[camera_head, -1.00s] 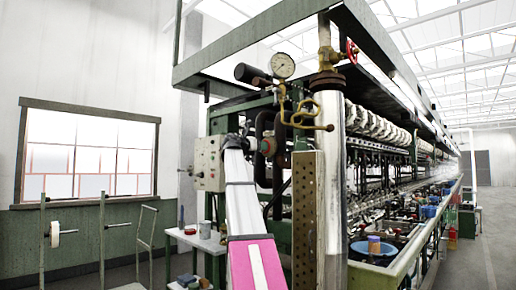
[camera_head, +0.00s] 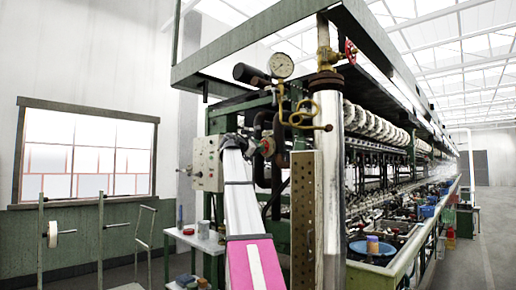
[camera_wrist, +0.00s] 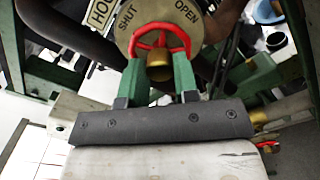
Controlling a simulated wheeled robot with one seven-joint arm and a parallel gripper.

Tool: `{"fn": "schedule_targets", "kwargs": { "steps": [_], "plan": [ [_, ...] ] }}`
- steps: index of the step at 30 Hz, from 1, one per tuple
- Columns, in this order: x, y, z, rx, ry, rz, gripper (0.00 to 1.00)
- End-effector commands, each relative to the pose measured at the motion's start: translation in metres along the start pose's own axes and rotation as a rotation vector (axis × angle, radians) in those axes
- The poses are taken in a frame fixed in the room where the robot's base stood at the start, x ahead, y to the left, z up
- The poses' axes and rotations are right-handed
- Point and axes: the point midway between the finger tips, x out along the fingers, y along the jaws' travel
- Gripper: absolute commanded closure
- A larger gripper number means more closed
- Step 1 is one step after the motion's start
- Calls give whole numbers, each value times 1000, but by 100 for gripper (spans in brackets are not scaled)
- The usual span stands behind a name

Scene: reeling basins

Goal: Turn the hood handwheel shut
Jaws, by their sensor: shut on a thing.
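The hood handwheel is a red ring (camera_wrist: 137,43) around a brass hub, in front of a round plate (camera_wrist: 196,18) lettered SHUT on the left and OPEN on the right. My gripper (camera_wrist: 159,62) has its two green fingers on either side of the lower part of the wheel and is shut on it. The fingers cover the wheel's lower left and right rim. In the head view, my arm reaches up to the small red wheel (camera_head: 268,146) beside the grey control box (camera_head: 207,163); my gripper is mostly hidden there.
A pressure gauge (camera_head: 281,65) and brass pipes are above the wheel. A shiny vertical pipe (camera_head: 329,185) and a perforated post (camera_head: 303,220) stand to the right. Another red handwheel (camera_head: 350,51) is high on the pipe. A side table (camera_head: 200,238) stands at left.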

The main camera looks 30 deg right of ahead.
Motion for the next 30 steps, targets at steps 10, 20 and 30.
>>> {"fn": "schedule_targets", "kwargs": {
  "steps": [10,20,30],
  "plan": [
    [0,0,0,392,0,0,95],
    [0,-1,0,764,0,-1,95],
    [0,-1,0,1148,-1,-1,95]
  ]
}}
